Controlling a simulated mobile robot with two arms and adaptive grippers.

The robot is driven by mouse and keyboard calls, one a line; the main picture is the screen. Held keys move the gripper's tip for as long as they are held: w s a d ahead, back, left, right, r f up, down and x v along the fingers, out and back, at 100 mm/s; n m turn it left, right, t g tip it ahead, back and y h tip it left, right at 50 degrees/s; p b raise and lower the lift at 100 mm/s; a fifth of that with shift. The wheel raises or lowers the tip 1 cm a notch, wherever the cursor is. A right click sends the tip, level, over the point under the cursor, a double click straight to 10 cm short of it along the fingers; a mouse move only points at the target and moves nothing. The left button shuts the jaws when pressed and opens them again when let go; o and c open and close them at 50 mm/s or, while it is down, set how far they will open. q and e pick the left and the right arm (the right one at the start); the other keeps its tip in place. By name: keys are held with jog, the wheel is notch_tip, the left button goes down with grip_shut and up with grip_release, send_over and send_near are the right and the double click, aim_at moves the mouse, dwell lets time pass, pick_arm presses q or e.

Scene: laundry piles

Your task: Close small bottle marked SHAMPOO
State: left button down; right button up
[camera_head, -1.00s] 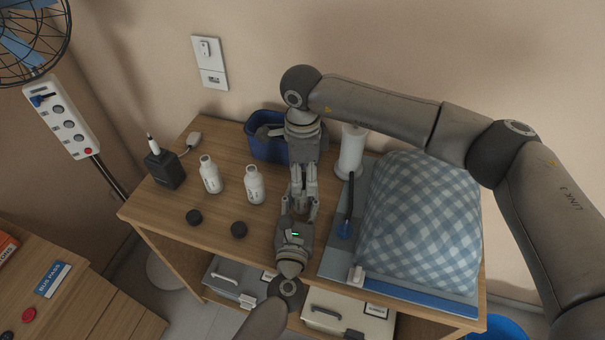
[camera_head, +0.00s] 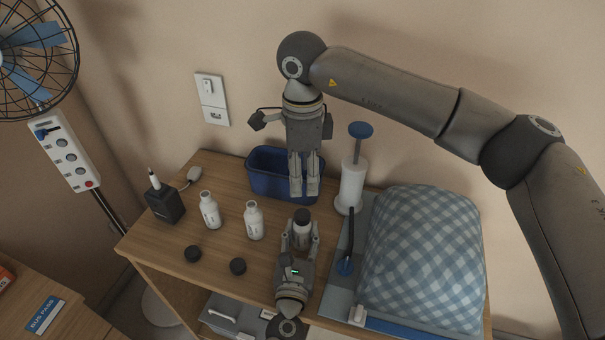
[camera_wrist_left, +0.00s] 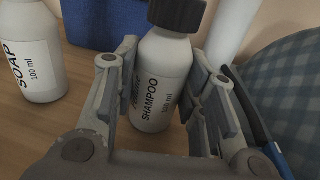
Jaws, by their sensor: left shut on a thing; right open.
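The small white SHAMPOO bottle (camera_head: 302,232) stands upright on the wooden top, with a black cap (camera_head: 302,214) seated on its neck. In the left wrist view its label (camera_wrist_left: 152,98) reads SHAMPOO 100 ml, and the cap (camera_wrist_left: 177,14) is cut by the top edge. I cannot tell how tight the cap is. My left gripper (camera_head: 300,241) is shut on the bottle's body; its fingers also show in the left wrist view (camera_wrist_left: 165,80). My right gripper (camera_head: 304,193) is open and empty, pointing down above and behind the cap, apart from it.
Two uncapped white bottles, one (camera_head: 210,211) and another (camera_head: 254,221), stand left; the nearer in the wrist view reads SOAP (camera_wrist_left: 32,60). Two loose black caps (camera_head: 193,254) (camera_head: 238,266) lie in front. A blue bin (camera_head: 262,183), white pump dispenser (camera_head: 351,186) and checkered cloth-covered form (camera_head: 425,265) stand around.

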pick_arm(q)
jog(key=c, duration=0.8)
grip_release()
jog(key=s, duration=0.4)
jog(key=s+a, duration=0.1)
jog(key=s, duration=0.7)
jog(key=shift+a, duration=0.3)
